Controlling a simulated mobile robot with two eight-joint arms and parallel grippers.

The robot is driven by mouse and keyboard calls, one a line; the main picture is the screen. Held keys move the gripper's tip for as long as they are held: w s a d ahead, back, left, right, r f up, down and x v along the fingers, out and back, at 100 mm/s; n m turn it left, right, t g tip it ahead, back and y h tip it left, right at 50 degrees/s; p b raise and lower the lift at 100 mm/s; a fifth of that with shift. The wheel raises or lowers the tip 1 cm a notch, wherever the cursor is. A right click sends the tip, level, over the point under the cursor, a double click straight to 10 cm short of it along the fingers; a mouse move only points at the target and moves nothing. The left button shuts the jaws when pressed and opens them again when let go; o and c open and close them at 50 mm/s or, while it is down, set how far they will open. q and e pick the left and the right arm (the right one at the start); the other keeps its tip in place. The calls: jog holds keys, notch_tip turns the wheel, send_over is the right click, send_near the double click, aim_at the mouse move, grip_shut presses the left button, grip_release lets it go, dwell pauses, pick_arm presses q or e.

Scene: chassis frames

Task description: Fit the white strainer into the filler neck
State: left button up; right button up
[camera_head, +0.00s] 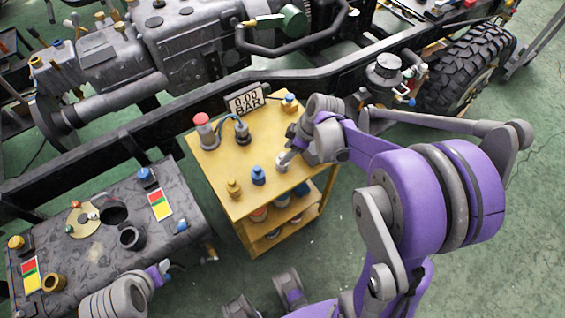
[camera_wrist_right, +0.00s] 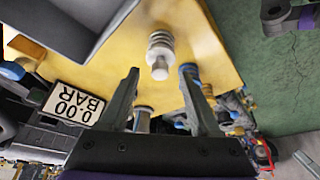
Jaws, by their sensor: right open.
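The white strainer (camera_head: 282,166) looks to be the small pale piece on the yellow cart top, partly covered by my right gripper (camera_head: 288,156). In the right wrist view, a white ribbed piece (camera_wrist_right: 160,54) stands on the cart top just beyond the fingertips. My right gripper (camera_wrist_right: 158,74) is open, its two fingers apart and not touching that piece. The filler neck looks to be the dark round opening (camera_head: 114,214) in the grey tank at the left. My left gripper (camera_head: 160,271) is low at the tank's right edge; its fingers are unclear.
The yellow cart (camera_head: 220,168) also holds a red-topped piece (camera_head: 202,128), a pressure display (camera_head: 244,99), a blue piece (camera_head: 258,175) and a yellow piece (camera_head: 234,188). A black cup (camera_head: 131,238) stands on the tank (camera_head: 95,262). The chassis rail (camera_head: 150,125) runs behind.

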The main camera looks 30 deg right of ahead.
jog(key=shift+x, duration=1.2)
grip_shut()
dwell(0.5)
